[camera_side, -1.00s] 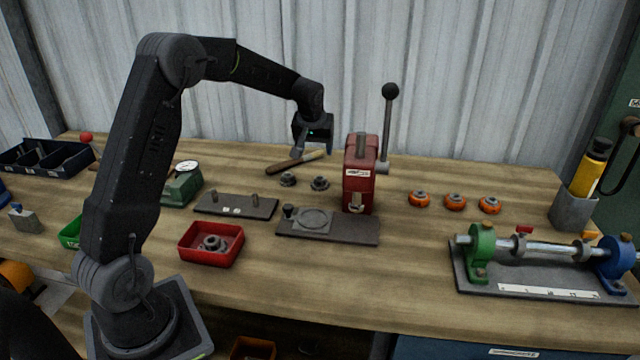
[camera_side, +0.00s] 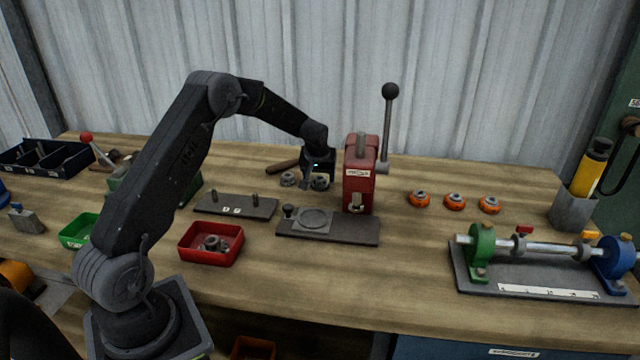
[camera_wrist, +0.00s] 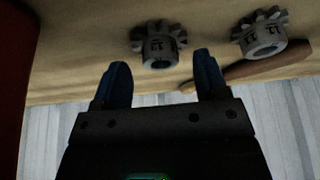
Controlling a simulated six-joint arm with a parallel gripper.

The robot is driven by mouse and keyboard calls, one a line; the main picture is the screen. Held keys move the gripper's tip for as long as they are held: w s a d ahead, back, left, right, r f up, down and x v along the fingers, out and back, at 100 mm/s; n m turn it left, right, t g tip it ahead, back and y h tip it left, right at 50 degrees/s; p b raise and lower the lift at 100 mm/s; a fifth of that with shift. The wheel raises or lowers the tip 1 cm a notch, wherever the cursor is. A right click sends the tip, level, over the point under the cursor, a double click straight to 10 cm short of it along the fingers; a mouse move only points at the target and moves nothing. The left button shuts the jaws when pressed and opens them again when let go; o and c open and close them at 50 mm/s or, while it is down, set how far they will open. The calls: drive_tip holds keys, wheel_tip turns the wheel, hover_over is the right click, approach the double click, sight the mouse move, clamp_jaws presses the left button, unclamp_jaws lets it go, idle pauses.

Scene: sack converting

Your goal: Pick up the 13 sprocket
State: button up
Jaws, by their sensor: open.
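Two grey toothed sprockets stand side by side on the bench left of the red press: a left one (camera_side: 288,179) and a right one (camera_side: 320,184). My gripper (camera_side: 314,178) is low over the right one and partly covers it. In the wrist view my gripper (camera_wrist: 161,62) is open and empty. The nearer-to-press sprocket (camera_wrist: 158,44) lies just beyond the gap between the fingertips, and the other sprocket (camera_wrist: 261,36) is to the right. Both carry dark number marks, too blurred to tell which is the 13.
The red press (camera_side: 360,175) stands close right of my gripper. A wooden handle (camera_side: 283,166) lies behind the sprockets. A plate with pegs (camera_side: 238,207) and a red bin (camera_side: 211,258) holding sprocket-like parts are in front. Several orange-based parts (camera_side: 455,202) stand right of the press.

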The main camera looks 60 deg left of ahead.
drive_tip(key=shift+x, duration=0.85)
drive_tip(key=shift+c, duration=0.2)
drive_tip(key=shift+r, duration=0.1)
drive_tip(key=c, duration=0.6)
drive_tip(key=shift+c, duration=0.2)
